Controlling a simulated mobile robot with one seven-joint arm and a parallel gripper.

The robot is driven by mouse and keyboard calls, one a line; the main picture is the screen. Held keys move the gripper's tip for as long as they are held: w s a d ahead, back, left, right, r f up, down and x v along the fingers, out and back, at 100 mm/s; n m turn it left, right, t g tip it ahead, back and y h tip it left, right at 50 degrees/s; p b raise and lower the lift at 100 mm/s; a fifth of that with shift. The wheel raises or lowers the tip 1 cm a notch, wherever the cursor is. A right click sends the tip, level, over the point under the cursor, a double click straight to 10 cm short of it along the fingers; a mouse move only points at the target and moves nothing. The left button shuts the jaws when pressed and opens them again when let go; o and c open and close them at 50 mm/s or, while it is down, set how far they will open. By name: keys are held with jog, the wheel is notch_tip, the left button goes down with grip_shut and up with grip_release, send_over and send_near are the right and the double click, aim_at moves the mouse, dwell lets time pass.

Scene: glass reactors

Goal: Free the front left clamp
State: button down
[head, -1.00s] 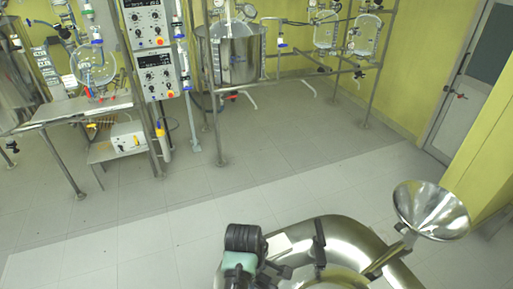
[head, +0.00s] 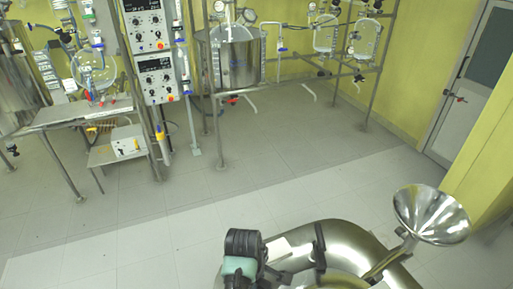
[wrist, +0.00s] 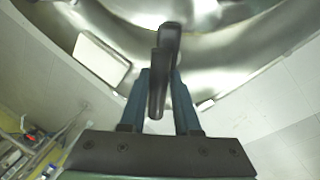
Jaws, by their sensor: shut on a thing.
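In the wrist view, my gripper (wrist: 161,74) has its two blue fingers on either side of a black clamp handle (wrist: 157,92) and is shut on it. The clamp's upper end lies over the rim of a shiny metal vessel (wrist: 225,45). In the head view, my gripper's body (head: 240,266) is at the bottom centre, at the left edge of the vessel (head: 350,240). My wrist and hand largely hide the held clamp there. Another black clamp (head: 320,245) stands on the vessel rim to the right. Whether the held clamp still grips the rim, I cannot tell.
A metal funnel (head: 430,213) rises from the vessel at the right. A pale flat plate (wrist: 102,58) lies beside the clamp. Glass reactors, a steel tank (head: 232,60) and a bench (head: 75,112) stand farther back. The tiled floor (head: 150,220) between is clear.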

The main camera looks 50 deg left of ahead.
jog(key=m+p, duration=0.1)
jog(key=m, duration=0.3)
jog(key=shift+h, duration=0.3)
jog(key=shift+m+h+p, duration=0.3)
jog(key=shift+m+p, duration=0.15)
jog(key=shift+m, duration=1.05)
jog(key=shift+s+m, duration=0.1)
jog(key=shift+m, duration=0.7)
jog(key=shift+a+m+g+h, duration=0.1)
jog(key=shift+m+g+h, duration=0.35)
jog(key=shift+m, duration=1.65)
jog(key=shift+a+m+g+h+b, duration=0.1)
jog(key=shift+m+g+h+b, duration=0.3)
jog(key=shift+m, duration=2)
jog(key=c, duration=0.7)
grip_release()
jog(key=shift+o, duration=0.2)
